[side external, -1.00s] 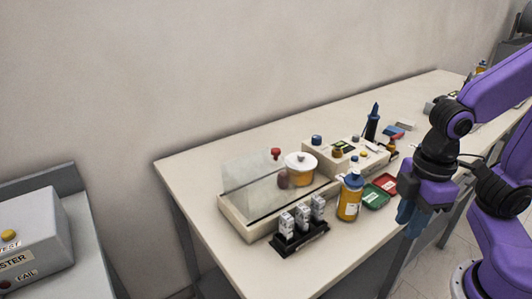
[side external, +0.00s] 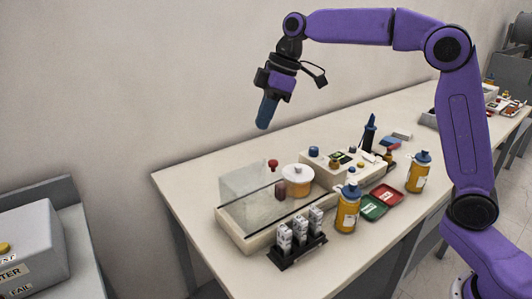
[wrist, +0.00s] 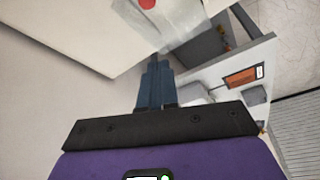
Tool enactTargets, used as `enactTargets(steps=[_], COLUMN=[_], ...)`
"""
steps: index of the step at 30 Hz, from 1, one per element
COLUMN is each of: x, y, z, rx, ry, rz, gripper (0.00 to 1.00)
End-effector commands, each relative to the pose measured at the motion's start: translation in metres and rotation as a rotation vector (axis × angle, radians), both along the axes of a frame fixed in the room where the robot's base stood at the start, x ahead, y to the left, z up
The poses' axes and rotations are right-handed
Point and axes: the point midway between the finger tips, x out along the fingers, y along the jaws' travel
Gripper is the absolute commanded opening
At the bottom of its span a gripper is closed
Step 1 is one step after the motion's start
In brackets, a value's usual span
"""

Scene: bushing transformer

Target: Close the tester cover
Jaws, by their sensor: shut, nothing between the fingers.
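The tester (side external: 237,233) is a cream base on the near left part of the table. Its clear cover (side external: 245,181) stands raised along the back side, with a red knob (side external: 272,163) near its top right corner. A white-lidded round part (side external: 298,175) sits at the right end of the base. My gripper (side external: 263,125) is shut and empty, pointing down above and behind the cover, clear of it. In the wrist view the closed blue fingers (wrist: 156,68) show, with a red round knob (wrist: 147,4) on a pale see-through panel at the top edge.
A black rack of white-labelled parts (side external: 297,243) stands in front of the tester. A yellow bottle (side external: 347,212), green tray (side external: 372,207) and red tray (side external: 387,195) lie to its right. A second yellow bottle (side external: 418,175) stands farther right. A control box (side external: 330,166) adjoins the tester.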

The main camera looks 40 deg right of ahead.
Motion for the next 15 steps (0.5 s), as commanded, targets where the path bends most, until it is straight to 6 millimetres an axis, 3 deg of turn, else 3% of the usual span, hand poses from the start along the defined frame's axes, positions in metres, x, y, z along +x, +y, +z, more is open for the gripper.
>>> enactTargets(steps=[7,15], x=[0.008,0.015], y=[0.002,0.016], z=[-0.011,-0.056], rx=[0.003,0.002], ry=[-0.005,-0.003], rz=[0.002,0.002], gripper=[0.0,0.0])
